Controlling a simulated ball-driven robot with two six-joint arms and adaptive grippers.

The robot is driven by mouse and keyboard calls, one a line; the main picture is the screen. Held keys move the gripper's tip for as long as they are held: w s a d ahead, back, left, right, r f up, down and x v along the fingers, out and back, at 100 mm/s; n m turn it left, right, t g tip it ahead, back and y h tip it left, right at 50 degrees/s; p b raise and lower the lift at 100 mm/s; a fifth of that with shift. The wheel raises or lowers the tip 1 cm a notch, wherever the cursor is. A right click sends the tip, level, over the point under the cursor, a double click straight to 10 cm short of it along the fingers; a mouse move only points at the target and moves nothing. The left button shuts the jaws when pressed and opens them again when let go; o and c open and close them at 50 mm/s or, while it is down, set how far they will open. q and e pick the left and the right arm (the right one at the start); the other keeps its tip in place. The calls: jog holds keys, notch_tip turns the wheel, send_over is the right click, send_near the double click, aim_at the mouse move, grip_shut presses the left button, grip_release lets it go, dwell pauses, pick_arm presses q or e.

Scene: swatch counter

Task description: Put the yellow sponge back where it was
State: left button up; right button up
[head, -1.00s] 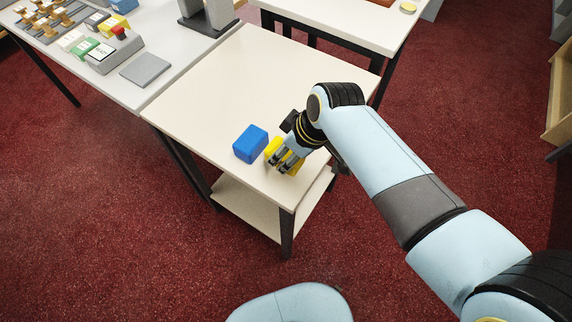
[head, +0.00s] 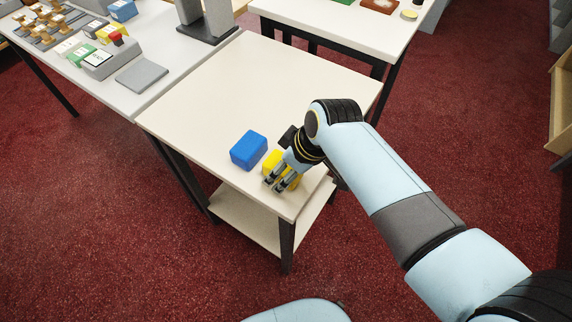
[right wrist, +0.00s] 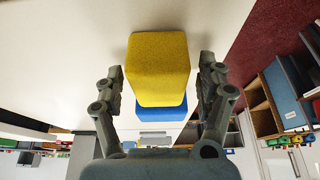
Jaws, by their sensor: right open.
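The yellow sponge (head: 272,158) rests on the cream side table (head: 215,85) near its front corner, right of a blue sponge-like block (head: 248,150). My right gripper (head: 277,184) is at the yellow sponge and partly covers it in the head view. In the right wrist view the yellow sponge (right wrist: 158,68) lies between the open fingers of my right gripper (right wrist: 158,85), with gaps on both sides. The blue block (right wrist: 160,110) shows just beyond it. My left gripper is not in view.
A grey counter at upper left holds a flat grey pad (head: 143,73), a device with a red knob (head: 115,40) and several small boxes. Another white table (head: 340,28) stands behind. The back half of the cream table is clear.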

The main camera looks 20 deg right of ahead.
jog(key=shift+f, duration=0.1)
jog(key=shift+f+b, duration=0.3)
jog(key=shift+b, duration=0.4)
jog(key=p+v, duration=0.1)
jog(key=v, duration=1)
jog(key=shift+s, duration=0.25)
